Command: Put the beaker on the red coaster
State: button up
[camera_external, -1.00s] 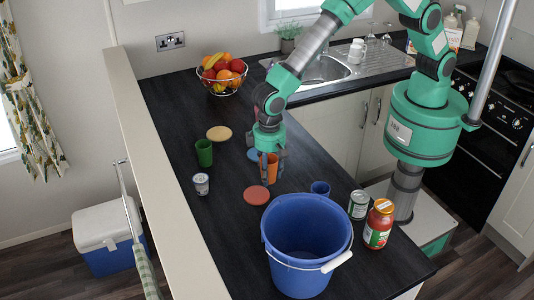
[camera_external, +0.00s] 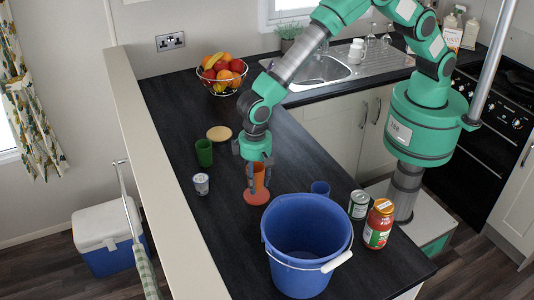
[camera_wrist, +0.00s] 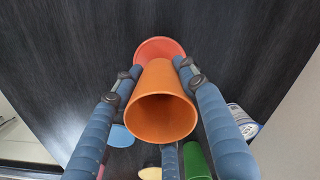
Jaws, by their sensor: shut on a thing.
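My gripper (camera_external: 256,170) is shut on the orange beaker (camera_external: 259,182), with its fingers on either side. In the wrist view the beaker (camera_wrist: 161,108) is between the fingers, its open mouth toward the camera. The red coaster (camera_external: 255,198) lies on the dark worktop directly below or behind the beaker, which covers part of it. In the wrist view the red coaster (camera_wrist: 158,47) shows past the beaker's far end. I cannot tell whether the beaker touches it.
A big blue bucket (camera_external: 300,270) stands just in front. A green cup (camera_external: 204,153), a white tub (camera_external: 201,184) and a tan coaster (camera_external: 219,133) are to the left. A blue cup (camera_external: 320,189), a can (camera_external: 359,205) and a jar (camera_external: 379,224) are to the right.

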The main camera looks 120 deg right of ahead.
jog(key=shift+f, duration=1.35)
jog(key=shift+f, duration=0.1)
jog(key=o, duration=1.1)
notch_tip(320, 180, up, 12)
jog(key=shift+r, duration=0.1)
